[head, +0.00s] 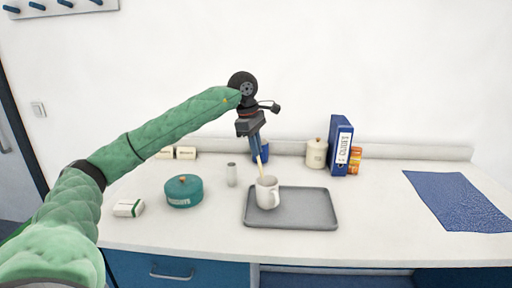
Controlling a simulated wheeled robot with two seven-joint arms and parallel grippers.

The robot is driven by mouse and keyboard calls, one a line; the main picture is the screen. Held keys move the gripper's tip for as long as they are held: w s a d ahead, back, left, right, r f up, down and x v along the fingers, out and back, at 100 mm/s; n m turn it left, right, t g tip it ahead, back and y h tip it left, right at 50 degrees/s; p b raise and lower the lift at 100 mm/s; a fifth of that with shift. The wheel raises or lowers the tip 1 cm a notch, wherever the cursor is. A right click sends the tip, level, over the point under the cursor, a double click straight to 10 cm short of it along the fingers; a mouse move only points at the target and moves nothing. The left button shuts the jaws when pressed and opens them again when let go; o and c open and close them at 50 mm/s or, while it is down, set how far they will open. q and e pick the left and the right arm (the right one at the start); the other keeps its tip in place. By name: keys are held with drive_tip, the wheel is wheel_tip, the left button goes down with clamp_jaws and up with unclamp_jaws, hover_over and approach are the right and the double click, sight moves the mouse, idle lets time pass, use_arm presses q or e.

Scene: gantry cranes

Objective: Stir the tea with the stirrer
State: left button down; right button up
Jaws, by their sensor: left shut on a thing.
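A white mug (268,194) stands upright on the grey tray (310,215) in the middle of the counter. My left gripper (257,148) points down above the mug and is shut on the stirrer (260,165), a thin light-coloured stick. The stirrer's lower end reaches to the mug's mouth; the rim hides whether its tip is in the tea. The tea itself cannot be seen inside the mug. My right gripper does not show.
A teal lidded pot (184,191), a small grey cylinder (231,174) and a white box (128,208) are left. A cream canister (316,153) and blue binder (341,146) stand behind. A blue mat (455,200) lies right; counter between is clear.

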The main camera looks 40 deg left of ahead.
use_arm(q)
drive_tip(key=shift+r+p, duration=1.35)
drive_tip(key=shift+r, duration=1.2)
drive_tip(key=shift+f, duration=0.1)
